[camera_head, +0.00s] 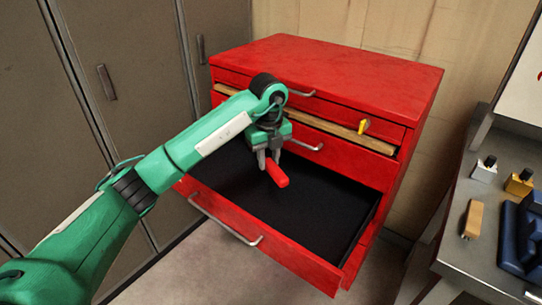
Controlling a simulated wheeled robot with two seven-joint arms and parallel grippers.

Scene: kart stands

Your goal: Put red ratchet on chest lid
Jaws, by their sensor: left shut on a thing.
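The red ratchet (278,174) shows as a red handle between and below the fingertips of my left gripper (268,160). My left gripper is shut on it, over the open lower drawer of the red chest. The rest of the ratchet is hidden behind the fingers. I cannot tell if it touches the drawer's black floor (315,208). The chest lid (340,75) is the flat red top of the chest, bare, above and behind the gripper. My right gripper is not in view.
The open drawer's front (255,236) with its metal handle juts out toward me. An upper drawer (345,135) is slightly open, with a yellow item (364,126) at its edge. A grey bench (462,262) with tools stands at right. Grey lockers (125,60) stand at left.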

